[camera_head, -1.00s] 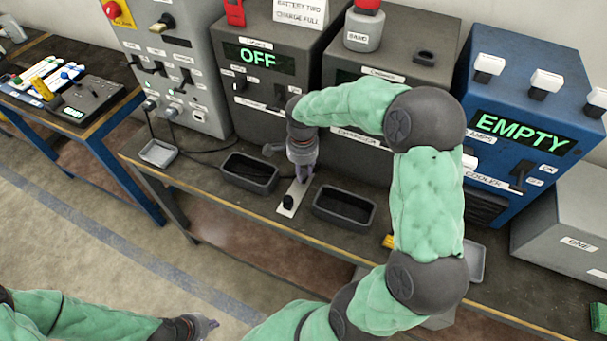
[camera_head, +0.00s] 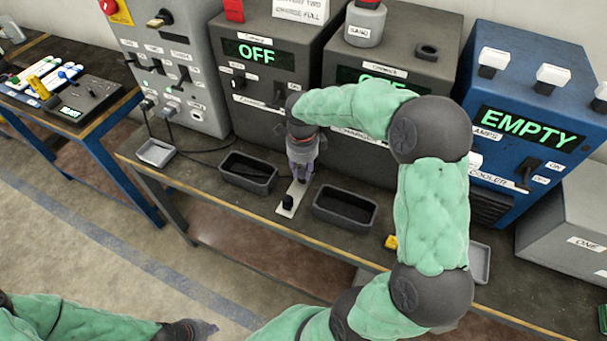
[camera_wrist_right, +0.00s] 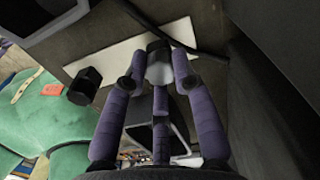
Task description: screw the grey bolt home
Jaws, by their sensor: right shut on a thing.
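My right gripper (camera_head: 302,178) points down over the far end of a pale strip (camera_head: 285,211) on the workbench. In the right wrist view its purple fingers (camera_wrist_right: 160,70) are closed around a grey bolt (camera_wrist_right: 159,71), whose lower end is at the strip. I cannot tell how deep the bolt sits. A black bolt-like piece (camera_head: 288,201) stands apart at the near end of the strip; it also shows in the right wrist view (camera_wrist_right: 84,87).
Dark trays stand left (camera_head: 249,172) and right (camera_head: 345,206) of the strip. A grey charger cabinet (camera_head: 262,85) reading OFF and a blue cooler (camera_head: 525,120) reading EMPTY stand behind. A yellow piece (camera_head: 391,242) lies near my right arm. A cable (camera_head: 205,150) runs along the bench back.

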